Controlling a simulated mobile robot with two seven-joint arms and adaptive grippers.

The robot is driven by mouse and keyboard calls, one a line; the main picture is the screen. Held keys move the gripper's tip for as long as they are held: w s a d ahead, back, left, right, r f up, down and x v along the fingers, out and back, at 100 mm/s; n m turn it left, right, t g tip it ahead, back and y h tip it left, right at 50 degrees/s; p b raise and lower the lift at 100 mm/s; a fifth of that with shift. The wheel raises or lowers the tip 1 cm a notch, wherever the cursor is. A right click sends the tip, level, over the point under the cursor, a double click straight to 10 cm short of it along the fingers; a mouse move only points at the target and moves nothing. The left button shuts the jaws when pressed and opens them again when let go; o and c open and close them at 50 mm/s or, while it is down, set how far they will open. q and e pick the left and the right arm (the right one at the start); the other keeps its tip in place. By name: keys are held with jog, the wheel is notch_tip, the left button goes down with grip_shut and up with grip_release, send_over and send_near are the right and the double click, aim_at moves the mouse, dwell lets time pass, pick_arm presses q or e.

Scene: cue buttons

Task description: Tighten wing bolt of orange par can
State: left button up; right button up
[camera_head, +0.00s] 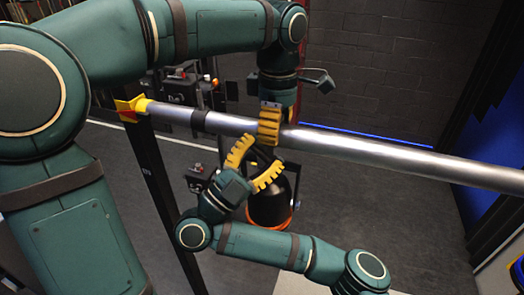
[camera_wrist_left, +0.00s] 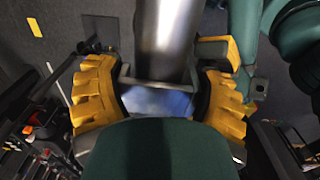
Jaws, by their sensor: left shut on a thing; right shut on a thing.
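The par can (camera_head: 266,209) hangs below a silver pipe (camera_head: 370,153) in the head view, black with an orange rim at its lower edge. My left gripper (camera_head: 269,125) comes down from above and is shut on the pipe, over the par can. In the left wrist view its yellow fingers (camera_wrist_left: 158,100) lie on both sides of the pipe (camera_wrist_left: 165,45). My right gripper (camera_head: 266,152) reaches up from below, just under the pipe, its fingers in a V. It is shut at the wing bolt at the top of the par can; the bolt itself is hidden.
A dark upright stand (camera_head: 160,190) with a yellow and red fitting (camera_head: 130,110) carries the pipe's left end. Dark equipment (camera_head: 190,85) stands behind at the left. The grey floor (camera_head: 400,215) to the right is clear, before a brick wall (camera_head: 380,60).

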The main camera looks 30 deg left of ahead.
jog(key=shift+s, duration=0.1)
dwell(0.3)
jog(key=o, duration=1.2)
